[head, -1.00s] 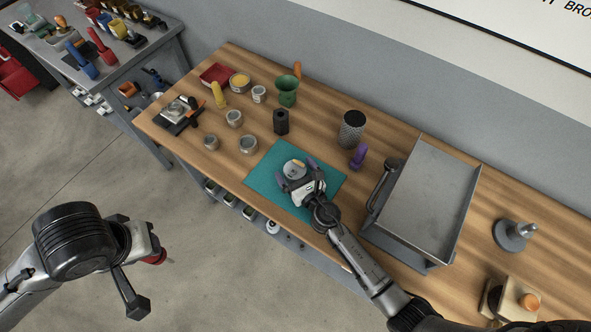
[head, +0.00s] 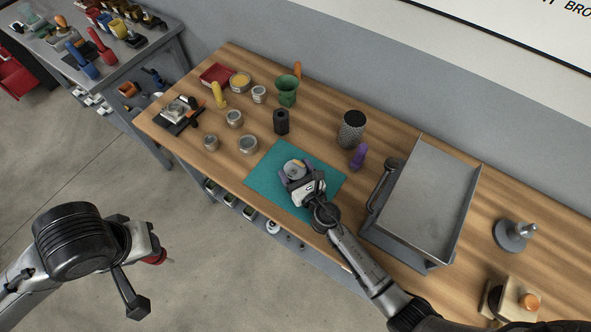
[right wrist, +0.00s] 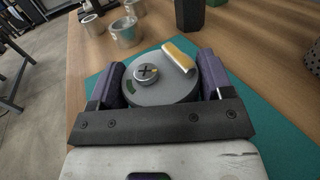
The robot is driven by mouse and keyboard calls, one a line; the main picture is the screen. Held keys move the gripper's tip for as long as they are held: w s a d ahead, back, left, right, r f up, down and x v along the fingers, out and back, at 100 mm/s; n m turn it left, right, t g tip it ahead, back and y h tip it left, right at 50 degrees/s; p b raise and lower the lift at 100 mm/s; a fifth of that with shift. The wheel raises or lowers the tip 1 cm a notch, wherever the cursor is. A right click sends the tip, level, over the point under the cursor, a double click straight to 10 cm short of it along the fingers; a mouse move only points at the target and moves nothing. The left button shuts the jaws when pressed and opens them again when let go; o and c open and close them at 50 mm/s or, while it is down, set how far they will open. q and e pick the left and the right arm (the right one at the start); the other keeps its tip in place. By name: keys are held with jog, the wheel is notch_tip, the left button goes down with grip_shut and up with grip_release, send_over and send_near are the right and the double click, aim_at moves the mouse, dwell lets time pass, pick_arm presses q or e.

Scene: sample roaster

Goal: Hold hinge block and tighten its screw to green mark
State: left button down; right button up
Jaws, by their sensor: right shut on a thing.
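The hinge block (right wrist: 160,92) is a round grey piece on the teal mat (head: 262,180). On its top are a cross-slotted screw (right wrist: 146,73), a dark green mark (right wrist: 131,88) left of the screw, and a yellow-topped tab (right wrist: 179,57). The block also shows in the head view (head: 294,170). My right gripper (right wrist: 160,85) is shut on the block, with a purple-padded finger on each side. My left gripper (head: 153,257) hangs over the floor at the left, away from the table. Something red shows there; its fingers are not clear.
A grey tray (head: 433,200) with a handle stands right of the mat. A purple object (head: 358,157), a mesh cylinder (head: 351,128), a black block (head: 281,121) and tins (head: 248,144) stand around the mat. A side table (head: 100,60) with tools is at the upper left.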

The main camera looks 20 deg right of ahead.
dwell(0.9)
pick_arm(q)
jog(key=w+d+m+g+h, duration=0.1)
jog(key=w+d+m+h, duration=0.1)
jog(key=w+d+m, duration=1.2)
jog(key=d+r+m+g+y, duration=0.1)
jog(key=d+r+m+g, duration=0.1)
jog(key=d+m, duration=1.5)
jog(key=shift+w+d+m, duration=0.15)
jog(key=shift+d+m, duration=0.25)
jog(key=shift+d, duration=1.6)
jog(key=shift+f, duration=0.1)
jog(key=shift+f, duration=2.35)
